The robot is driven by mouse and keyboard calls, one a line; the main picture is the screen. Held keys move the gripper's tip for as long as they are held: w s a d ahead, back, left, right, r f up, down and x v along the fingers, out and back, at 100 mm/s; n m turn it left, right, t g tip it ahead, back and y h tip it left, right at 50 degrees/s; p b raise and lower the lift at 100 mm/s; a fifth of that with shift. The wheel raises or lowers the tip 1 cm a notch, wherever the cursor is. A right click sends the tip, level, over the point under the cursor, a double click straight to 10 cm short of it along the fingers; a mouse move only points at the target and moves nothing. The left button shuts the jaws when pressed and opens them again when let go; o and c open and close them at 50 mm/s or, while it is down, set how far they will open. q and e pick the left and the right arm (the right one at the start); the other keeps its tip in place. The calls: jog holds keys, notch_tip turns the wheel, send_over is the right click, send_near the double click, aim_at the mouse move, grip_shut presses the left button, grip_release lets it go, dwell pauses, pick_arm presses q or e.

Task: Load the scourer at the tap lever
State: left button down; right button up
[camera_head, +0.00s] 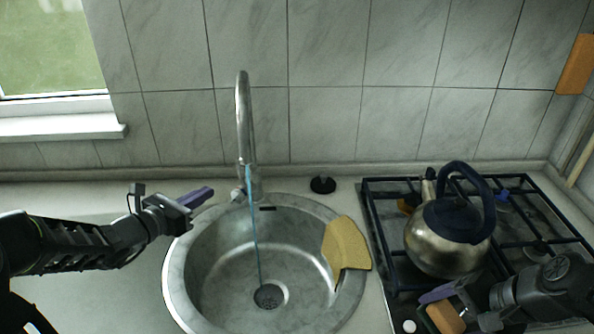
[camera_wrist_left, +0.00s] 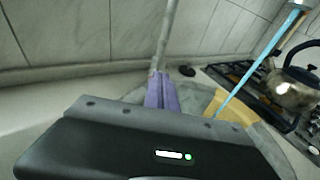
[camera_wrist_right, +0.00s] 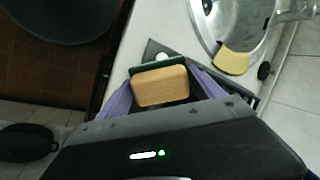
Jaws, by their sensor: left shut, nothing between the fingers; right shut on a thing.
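The steel tap (camera_head: 244,125) stands behind the round sink (camera_head: 178,285), with a short lever (camera_head: 237,195) at the left of its base. A thin blue stream of water (camera_head: 254,225) falls from it to the drain. My left gripper (camera_head: 200,197) is shut and empty just left of the lever, apart from it as far as I can tell. In the left wrist view its purple fingers (camera_wrist_left: 162,93) point at the tap base. My right gripper (camera_head: 446,306) is shut on the scourer, an orange-tan block (camera_head: 445,318) with a dark green side, which also shows in the right wrist view (camera_wrist_right: 160,87).
A yellow cloth (camera_head: 345,246) hangs over the sink's right rim. A steel kettle (camera_head: 450,245) with a dark handle stands on the gas hob (camera_head: 375,215), close behind my right gripper. A black stopper (camera_head: 323,185) lies behind the sink. The counter left of the sink is clear.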

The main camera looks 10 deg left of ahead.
aim_at(238, 171)
pick_arm(q)
jog(key=x, duration=0.3)
jog(key=p+x, duration=0.1)
jog(key=x, duration=0.2)
jog(key=r+x, duration=0.1)
jog(key=x, duration=0.2)
jog(key=shift+w+d+p, duration=0.1)
jog(key=shift+w+p, duration=0.2)
jog(key=shift+p, duration=0.1)
pick_arm(e)
jog(key=shift+r, duration=0.95)
